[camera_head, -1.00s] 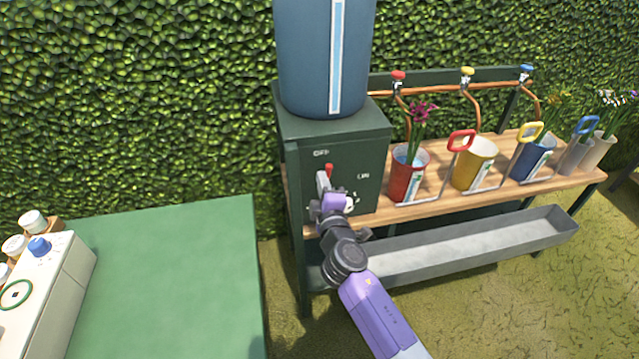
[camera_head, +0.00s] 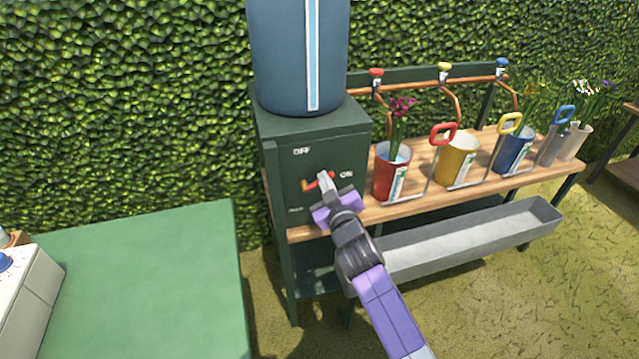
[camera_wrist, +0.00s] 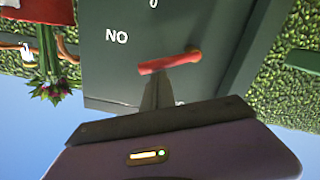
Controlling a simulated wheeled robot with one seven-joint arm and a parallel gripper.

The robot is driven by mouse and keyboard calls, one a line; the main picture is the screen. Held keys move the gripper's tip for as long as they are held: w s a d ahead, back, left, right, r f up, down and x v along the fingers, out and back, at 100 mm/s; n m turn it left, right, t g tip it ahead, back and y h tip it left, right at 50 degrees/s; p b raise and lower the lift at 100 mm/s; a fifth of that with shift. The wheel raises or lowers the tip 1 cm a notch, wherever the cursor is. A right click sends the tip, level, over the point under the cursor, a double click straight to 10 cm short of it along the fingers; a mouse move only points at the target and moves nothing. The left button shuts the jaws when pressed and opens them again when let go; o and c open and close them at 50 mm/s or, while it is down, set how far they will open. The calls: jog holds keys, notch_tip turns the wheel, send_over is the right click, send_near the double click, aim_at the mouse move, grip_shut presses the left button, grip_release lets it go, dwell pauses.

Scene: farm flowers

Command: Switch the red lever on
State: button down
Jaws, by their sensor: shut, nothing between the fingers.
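The red lever (camera_head: 311,185) is on the front of the dark green box (camera_head: 290,165), under the "OFF" label. It lies nearly level, its free end toward the "ON" label at its right. My gripper (camera_head: 323,180) is shut and empty, its fingertips at the lever and hiding part of it. In the wrist view, which is upside down, the lever (camera_wrist: 172,62) crosses just beyond the tips of my gripper (camera_wrist: 157,88). They look to be touching, but I cannot be sure.
A blue tank (camera_head: 298,60) stands on the box. A wooden bench (camera_head: 480,168) at the right holds red, yellow and blue buckets. A grey trough (camera_head: 460,242) hangs low before it. A green table (camera_head: 150,290) is at the left. A hedge is behind.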

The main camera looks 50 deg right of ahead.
jog(key=shift+s+d+f+m+b, duration=0.2)
jog(key=shift+f+m+b, duration=0.25)
jog(key=shift+m, duration=0.4)
jog(key=shift+s+d+f+m+b, duration=0.1)
jog(key=shift+d+f+m+b, duration=0.25)
jog(key=shift+m, duration=0.55)
jog(key=shift+s+d+f+m+b, duration=0.15)
jog(key=shift+f+m+b, duration=0.35)
jog(key=shift+m, duration=0.35)
